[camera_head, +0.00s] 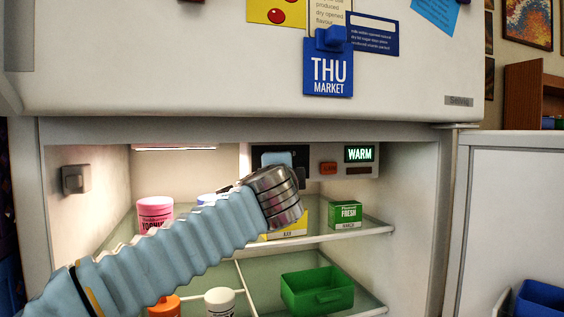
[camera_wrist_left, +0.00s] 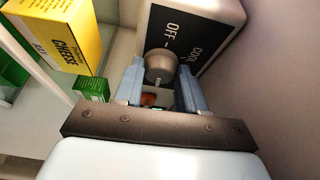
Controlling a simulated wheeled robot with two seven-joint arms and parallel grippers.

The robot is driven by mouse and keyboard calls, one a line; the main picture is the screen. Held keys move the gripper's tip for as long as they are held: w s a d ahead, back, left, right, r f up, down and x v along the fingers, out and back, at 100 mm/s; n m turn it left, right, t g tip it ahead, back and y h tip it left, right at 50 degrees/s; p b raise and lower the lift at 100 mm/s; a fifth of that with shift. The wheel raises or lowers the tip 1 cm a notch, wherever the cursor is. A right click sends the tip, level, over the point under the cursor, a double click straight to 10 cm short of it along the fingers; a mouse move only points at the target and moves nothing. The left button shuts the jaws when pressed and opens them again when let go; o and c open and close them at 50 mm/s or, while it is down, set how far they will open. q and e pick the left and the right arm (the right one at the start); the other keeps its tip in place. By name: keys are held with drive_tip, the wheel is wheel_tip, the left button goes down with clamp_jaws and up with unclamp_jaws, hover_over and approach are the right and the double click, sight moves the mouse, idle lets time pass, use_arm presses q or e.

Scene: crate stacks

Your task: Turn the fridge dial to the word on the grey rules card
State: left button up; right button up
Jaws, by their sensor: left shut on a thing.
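The dial (camera_wrist_left: 160,66) is a round metallic knob on a black plate (camera_wrist_left: 196,36) in the left wrist view. The plate shows the words OFF and COOL; other words are hidden or out of frame. A pale line shows on the knob's lower side. My left gripper (camera_wrist_left: 160,76) is shut on the knob, one light-blue finger on each side. In the head view, my left gripper (camera_head: 278,160) is at the fridge's control panel (camera_head: 312,168) and hides the knob. The panel's green display (camera_head: 359,154) reads WARM. I cannot make out a grey rules card. My right gripper is not in view.
A yellow cheese box (camera_wrist_left: 62,32) and a green box (camera_head: 345,214) stand on the upper shelf below the panel. A pink tub (camera_head: 155,212) stands left. A green bin (camera_head: 316,292) is lower down. The fridge door (camera_head: 512,215) stands open at right.

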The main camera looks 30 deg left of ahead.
use_arm(q)
drive_tip(key=shift+r+m, duration=0.15)
drive_tip(key=shift+m, duration=0.15)
drive_tip(key=shift+p, duration=0.3)
drive_tip(key=o, duration=1.1)
drive_tip(key=shift+c, duration=0.2)
drive_tip(key=b+v, duration=0.2)
drive_tip(key=v, duration=1.1)
drive_tip(key=shift+s+d, duration=0.2)
drive_tip(key=shift+s, duration=0.1)
